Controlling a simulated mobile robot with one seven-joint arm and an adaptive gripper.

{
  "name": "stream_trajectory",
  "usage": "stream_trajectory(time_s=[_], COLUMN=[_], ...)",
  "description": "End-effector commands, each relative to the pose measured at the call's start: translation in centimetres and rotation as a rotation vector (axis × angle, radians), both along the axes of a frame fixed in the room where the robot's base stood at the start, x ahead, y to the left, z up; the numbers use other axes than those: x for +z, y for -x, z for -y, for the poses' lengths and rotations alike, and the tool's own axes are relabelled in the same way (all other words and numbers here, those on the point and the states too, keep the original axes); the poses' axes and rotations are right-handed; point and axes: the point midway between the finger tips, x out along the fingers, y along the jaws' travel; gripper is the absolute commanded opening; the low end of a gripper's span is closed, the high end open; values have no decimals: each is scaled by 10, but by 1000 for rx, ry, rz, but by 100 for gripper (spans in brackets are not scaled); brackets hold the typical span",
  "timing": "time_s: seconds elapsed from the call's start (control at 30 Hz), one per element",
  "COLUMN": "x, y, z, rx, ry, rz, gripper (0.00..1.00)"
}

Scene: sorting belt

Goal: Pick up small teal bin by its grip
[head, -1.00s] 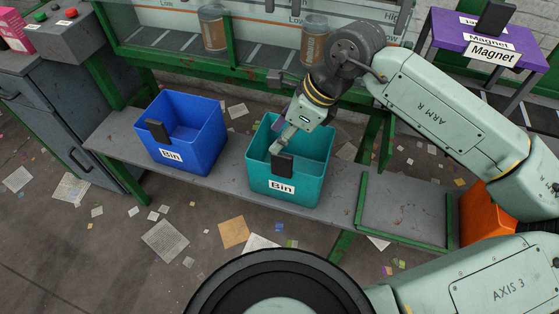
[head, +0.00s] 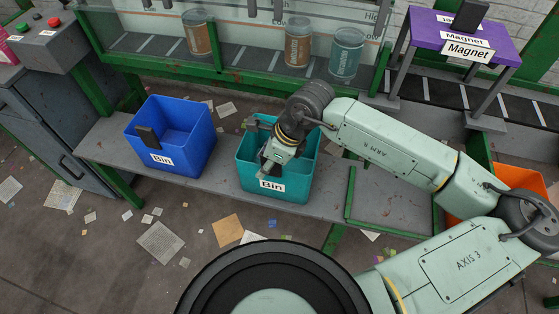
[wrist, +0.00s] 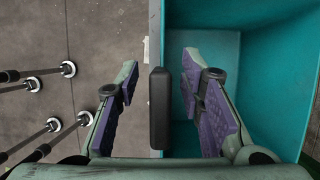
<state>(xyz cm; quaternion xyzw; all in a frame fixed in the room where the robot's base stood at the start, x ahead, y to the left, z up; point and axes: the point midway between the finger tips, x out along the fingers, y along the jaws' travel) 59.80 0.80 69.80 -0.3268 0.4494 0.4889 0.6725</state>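The small teal bin (head: 285,192) stands on a low grey shelf, with a white "Bin" label on its front. In the wrist view the bin's teal wall (wrist: 206,52) shows at the right, with its black grip (wrist: 159,108) on the wall's rim. My gripper (wrist: 160,95) is open, with one purple-padded finger on each side of the grip. The left finger is outside the bin and the right finger is over its inside. Gaps show between both fingers and the grip. In the head view my wrist hides the grip and the fingertips.
A blue bin (head: 187,130) with its own black grip stands to the left on the shelf (head: 112,148). An orange bin (head: 518,180) is at the right, partly behind my arm. Cans stand behind on the belt, and a purple stand (head: 455,32) is at the upper right.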

Motion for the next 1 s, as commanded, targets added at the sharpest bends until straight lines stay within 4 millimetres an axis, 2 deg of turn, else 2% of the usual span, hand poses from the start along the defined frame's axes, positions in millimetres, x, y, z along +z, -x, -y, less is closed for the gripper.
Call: stream_trajectory(time_s=[0.23, 0.73, 1.0], x=[-1, -1, -1], y=[0, 0, 0], z=[0, 0, 0], rx=[0, 0, -1], ry=[0, 0, 0], rz=[0, 0, 0], gripper=[34, 0, 0])
